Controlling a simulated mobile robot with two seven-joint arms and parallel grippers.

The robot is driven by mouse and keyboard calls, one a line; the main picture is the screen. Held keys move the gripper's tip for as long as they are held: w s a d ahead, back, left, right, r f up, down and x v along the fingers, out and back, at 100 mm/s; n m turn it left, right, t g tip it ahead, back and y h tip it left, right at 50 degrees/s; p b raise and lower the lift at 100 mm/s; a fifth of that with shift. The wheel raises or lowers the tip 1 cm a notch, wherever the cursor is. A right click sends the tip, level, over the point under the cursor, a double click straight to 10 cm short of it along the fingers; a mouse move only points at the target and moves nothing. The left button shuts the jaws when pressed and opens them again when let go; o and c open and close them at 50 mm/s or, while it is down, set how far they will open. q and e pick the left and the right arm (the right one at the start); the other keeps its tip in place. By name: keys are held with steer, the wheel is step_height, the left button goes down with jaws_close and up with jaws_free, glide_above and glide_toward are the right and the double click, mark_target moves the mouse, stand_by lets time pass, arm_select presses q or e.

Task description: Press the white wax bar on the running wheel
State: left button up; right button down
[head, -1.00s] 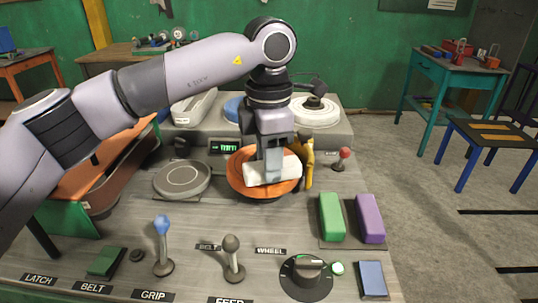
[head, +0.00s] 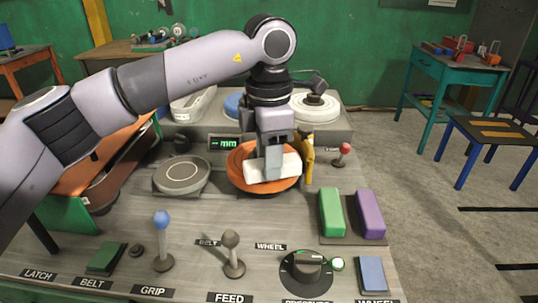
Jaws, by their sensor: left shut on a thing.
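My left gripper (head: 273,163) is shut on the white wax bar (head: 287,171) and holds it by its middle. The bar lies crosswise and slightly tilted over an orange round wheel or dish (head: 240,181) in the middle of the bench. The bar appears to be at its surface, but I cannot tell whether it touches. The gripper hides the far part of the orange piece. Whether the orange piece is turning cannot be seen. My right gripper is not in view.
A yellow bracket (head: 308,161) stands right beside the orange piece. A green bar (head: 331,212) and a purple bar (head: 370,214) lie on the right. A grey disc (head: 182,174) is on the left.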

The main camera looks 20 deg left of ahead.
arm_select(q)
steer(key=shift+f, duration=0.45)
stand_by(2.1)
steer(key=shift+r, duration=0.1)
steer(key=shift+r+p, duration=0.95)
steer(key=shift+r, duration=0.6)
steer(key=shift+r+p, duration=0.35)
steer(key=shift+r, duration=2.1)
